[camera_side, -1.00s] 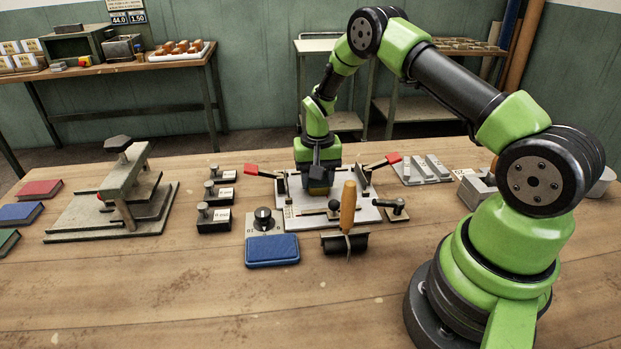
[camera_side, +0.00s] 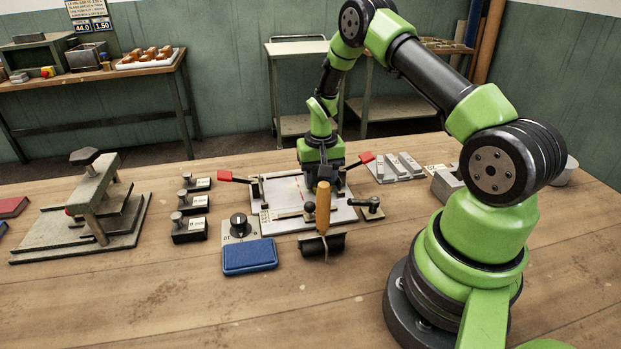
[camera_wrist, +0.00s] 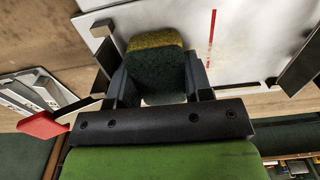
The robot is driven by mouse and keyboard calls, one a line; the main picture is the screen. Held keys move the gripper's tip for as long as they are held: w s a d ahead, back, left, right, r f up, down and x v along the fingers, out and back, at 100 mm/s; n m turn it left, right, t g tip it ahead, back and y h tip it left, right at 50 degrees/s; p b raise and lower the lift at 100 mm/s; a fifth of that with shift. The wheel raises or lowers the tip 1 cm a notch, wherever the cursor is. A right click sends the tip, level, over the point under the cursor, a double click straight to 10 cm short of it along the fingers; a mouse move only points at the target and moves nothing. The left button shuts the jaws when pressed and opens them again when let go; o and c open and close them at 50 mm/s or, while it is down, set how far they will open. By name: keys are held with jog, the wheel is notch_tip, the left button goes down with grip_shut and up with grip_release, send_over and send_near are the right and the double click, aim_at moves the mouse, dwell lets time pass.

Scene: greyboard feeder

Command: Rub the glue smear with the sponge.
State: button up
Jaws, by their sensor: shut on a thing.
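My gripper (camera_wrist: 153,62) is shut on the sponge (camera_wrist: 155,72), a block with a yellow face and a dark green body, seen in the wrist view. In the side view my gripper (camera_side: 324,178) is low over the right part of the pale board (camera_side: 283,190); the sponge is hidden there. I cannot tell whether the sponge touches the board. A thin red line (camera_wrist: 212,38) runs on the board, to the right of the sponge in the wrist view. I cannot make out a glue smear distinctly.
Red-handled clamps stand at the board's left (camera_side: 226,176) and right (camera_side: 366,158). A wooden-handled tool (camera_side: 323,207) stands upright at the front, near a blue pad (camera_side: 249,256). Labelled blocks (camera_side: 190,229) and a press (camera_side: 95,200) are left.

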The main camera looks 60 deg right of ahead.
jog(key=shift+s+d+r, duration=0.1)
jog(key=shift+d, duration=0.05)
jog(key=shift+r, duration=2.95)
jog(key=shift+r, duration=1.5)
jog(key=shift+f, duration=3.6)
jog(key=shift+f, duration=0.5)
